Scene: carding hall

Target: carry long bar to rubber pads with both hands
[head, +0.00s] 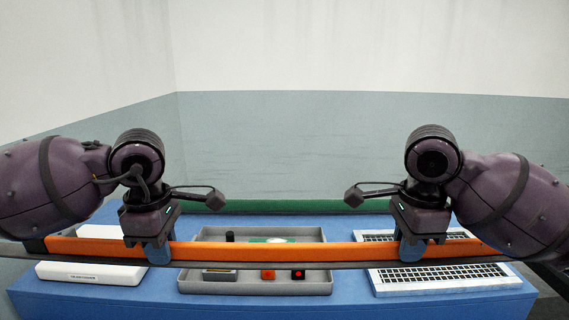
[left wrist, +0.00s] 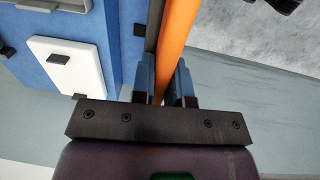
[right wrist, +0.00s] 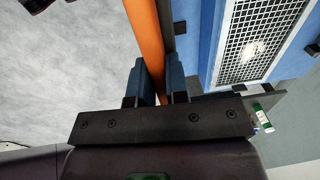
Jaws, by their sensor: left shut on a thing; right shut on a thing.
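The long bar (head: 300,249) is orange and runs level across the head view, in front of the blue table (head: 240,301). My left gripper (head: 158,252) is shut around its left part, and my right gripper (head: 411,248) around its right part. The bar passes between the fingers in the left wrist view (left wrist: 177,45) and the right wrist view (right wrist: 146,40). A grey strip runs alongside it; I cannot tell whether they are joined.
A grey tray (head: 255,288) with small items stands mid-table. White boxes (head: 90,274) are at left. White perforated trays (head: 445,279) are at right. A green strip (head: 290,206) runs along the back. Grey floor (right wrist: 70,80) shows clear on the bar's other side.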

